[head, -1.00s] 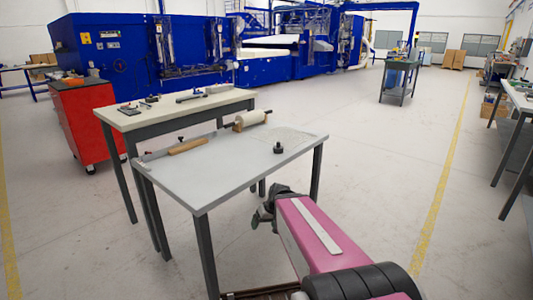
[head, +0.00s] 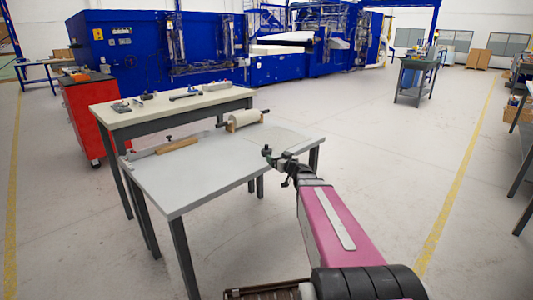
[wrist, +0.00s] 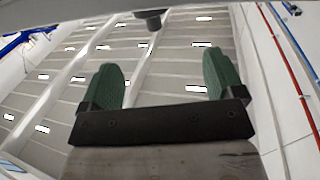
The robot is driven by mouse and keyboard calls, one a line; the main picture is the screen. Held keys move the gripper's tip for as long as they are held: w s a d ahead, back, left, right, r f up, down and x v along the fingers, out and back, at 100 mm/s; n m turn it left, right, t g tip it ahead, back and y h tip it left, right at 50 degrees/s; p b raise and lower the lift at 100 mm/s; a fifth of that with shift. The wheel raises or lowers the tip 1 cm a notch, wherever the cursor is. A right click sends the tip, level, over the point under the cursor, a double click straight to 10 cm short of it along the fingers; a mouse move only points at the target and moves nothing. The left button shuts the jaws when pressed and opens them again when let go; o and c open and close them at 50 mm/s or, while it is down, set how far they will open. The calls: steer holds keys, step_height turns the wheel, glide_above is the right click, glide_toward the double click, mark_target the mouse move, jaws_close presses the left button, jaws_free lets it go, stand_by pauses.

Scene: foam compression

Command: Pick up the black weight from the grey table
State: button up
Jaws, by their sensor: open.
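The grey table (head: 190,185) stands in front of me in the head view. My gripper (head: 270,157) is over its right part, low near the tabletop. In the wrist view its two green fingers (wrist: 164,85) are spread apart with nothing between them. The black weight (wrist: 151,19) appears at the top of that view, beyond the fingertips and roughly centred between them, against the grey tabletop edge. That view looks upside down, with the ceiling behind. In the head view I cannot separate the weight from the dark gripper parts.
On the grey table are a roller on a stand (head: 243,120) at the back and a wooden-handled tool (head: 177,145) at the left. A cream-topped table (head: 215,100) with small tools stands behind. A red cabinet (head: 88,110) is at the left. The table's front middle is clear.

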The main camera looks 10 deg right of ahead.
mark_target(268, 151)
steer(key=x, duration=0.7)
steer(key=d+x, duration=0.1)
steer(key=x, duration=0.3)
steer(key=shift+w+r, duration=0.15)
steer(key=shift+w, duration=0.05)
steer(key=shift+s, duration=0.1)
steer(key=c, duration=1.4)
